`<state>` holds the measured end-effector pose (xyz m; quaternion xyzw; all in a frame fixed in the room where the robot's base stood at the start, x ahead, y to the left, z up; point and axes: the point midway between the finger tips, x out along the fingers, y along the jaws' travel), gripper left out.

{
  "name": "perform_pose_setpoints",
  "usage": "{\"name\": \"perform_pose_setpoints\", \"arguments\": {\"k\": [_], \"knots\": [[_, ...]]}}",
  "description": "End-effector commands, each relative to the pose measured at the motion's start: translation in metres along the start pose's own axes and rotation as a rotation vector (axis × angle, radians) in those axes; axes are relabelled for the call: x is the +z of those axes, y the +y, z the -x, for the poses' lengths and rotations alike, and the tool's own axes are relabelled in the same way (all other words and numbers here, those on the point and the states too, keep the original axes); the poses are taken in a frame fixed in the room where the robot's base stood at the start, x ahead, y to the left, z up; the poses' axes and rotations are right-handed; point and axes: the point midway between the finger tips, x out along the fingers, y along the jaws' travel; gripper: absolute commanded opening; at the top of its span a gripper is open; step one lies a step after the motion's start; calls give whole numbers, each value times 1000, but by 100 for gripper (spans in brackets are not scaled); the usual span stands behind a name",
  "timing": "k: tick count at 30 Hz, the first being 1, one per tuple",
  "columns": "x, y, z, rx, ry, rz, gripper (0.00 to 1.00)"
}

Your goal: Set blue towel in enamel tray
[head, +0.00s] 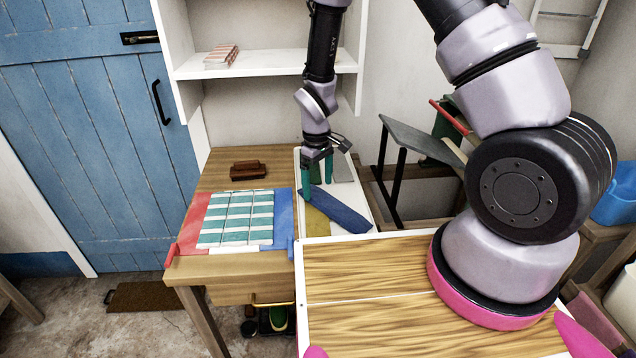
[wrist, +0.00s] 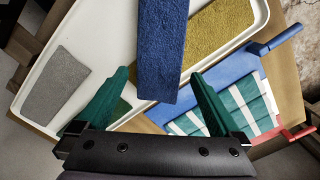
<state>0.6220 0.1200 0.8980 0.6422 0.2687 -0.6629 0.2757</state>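The blue towel (head: 341,212) is a long flat strip lying slantwise over the white enamel tray (head: 297,212) and partly over a mustard towel (head: 317,224). In the wrist view the blue towel (wrist: 160,45) runs between my fingers, and its near end overlaps the tray rim (wrist: 262,14); I cannot tell whether it touches the rim. My gripper (head: 317,178) points down over the tray at the towel's far-left end. Its green fingers (wrist: 160,80) are wide apart, with gaps on both sides of the towel.
A grey towel (wrist: 55,87) also lies in the tray. Left of it, a red and blue board (head: 283,207) holds striped teal-and-white cloths (head: 236,220). Brown blocks (head: 248,170) lie behind. A shelf (head: 265,64) stands above the table, and a dark chair-like frame (head: 415,140) to the right.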

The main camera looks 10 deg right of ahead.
Motion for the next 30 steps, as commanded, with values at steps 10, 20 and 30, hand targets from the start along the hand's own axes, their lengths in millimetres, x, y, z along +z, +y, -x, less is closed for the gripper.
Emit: {"name": "perform_pose_setpoints", "arguments": {"k": [10,20,30], "knots": [[-1,0,43,1,5,0,100],[-1,0,107,1,3,0,100],[1,1,125,0,3,-5,100]]}}
